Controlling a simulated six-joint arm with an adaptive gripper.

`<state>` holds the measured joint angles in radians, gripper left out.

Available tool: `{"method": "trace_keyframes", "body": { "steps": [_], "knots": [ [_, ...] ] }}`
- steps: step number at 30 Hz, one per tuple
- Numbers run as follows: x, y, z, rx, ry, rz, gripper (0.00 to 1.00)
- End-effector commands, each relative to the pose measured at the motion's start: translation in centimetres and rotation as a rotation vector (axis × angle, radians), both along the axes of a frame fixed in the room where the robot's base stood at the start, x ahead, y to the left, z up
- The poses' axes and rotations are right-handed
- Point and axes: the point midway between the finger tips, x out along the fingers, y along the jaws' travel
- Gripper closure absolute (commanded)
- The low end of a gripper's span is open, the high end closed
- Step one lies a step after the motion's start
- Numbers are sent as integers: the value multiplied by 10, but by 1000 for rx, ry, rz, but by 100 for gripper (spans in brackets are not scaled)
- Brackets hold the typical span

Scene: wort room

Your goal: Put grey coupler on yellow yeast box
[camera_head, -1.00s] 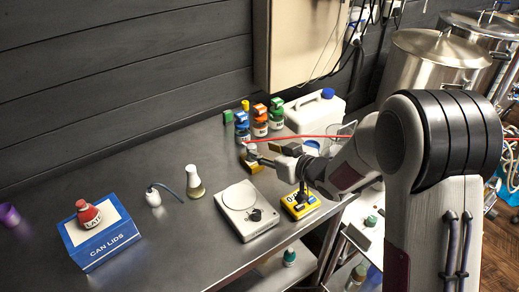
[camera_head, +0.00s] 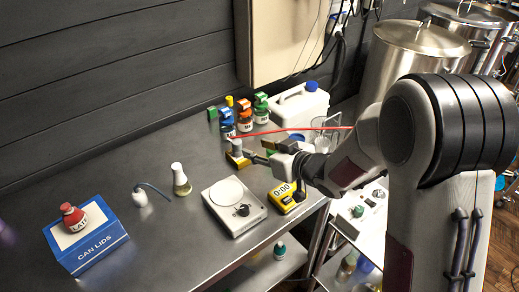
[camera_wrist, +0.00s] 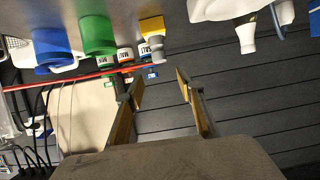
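The grey coupler (camera_head: 236,145) stands on top of the yellow yeast box (camera_head: 239,162) near the back of the bench in the head view. In the upside-down wrist view, the yellow box (camera_wrist: 151,24) is at the top middle, with the grey coupler (camera_wrist: 152,54) at its lower end. My gripper (camera_head: 252,157) is just right of the box in the head view. In the wrist view my gripper (camera_wrist: 160,83) has its two fingers apart with nothing held between them. The coupler appears clear of the fingers.
Bottles with blue (camera_head: 227,123), orange (camera_head: 244,118) and green (camera_head: 261,107) caps stand behind the box. A white jug (camera_head: 302,105) is at the back right. A flask (camera_head: 181,180), scale (camera_head: 234,205) and yellow timer (camera_head: 287,197) stand in front.

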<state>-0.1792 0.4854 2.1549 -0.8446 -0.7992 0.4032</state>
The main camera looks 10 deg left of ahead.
Motion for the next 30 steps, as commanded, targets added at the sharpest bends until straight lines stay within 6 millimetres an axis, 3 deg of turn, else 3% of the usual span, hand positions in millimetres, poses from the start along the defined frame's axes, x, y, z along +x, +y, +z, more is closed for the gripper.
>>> {"method": "trace_keyframes", "body": {
  "steps": [11, 16, 20, 30],
  "knots": [
    [0, -1, 1, -3, -1, -4, 62],
    [3, -12, 10, -26, -6, -38, 62],
    [5, -31, 23, -63, -10, -95, 62],
    [-6, -105, 66, -187, 12, -306, 62]
  ]
}}
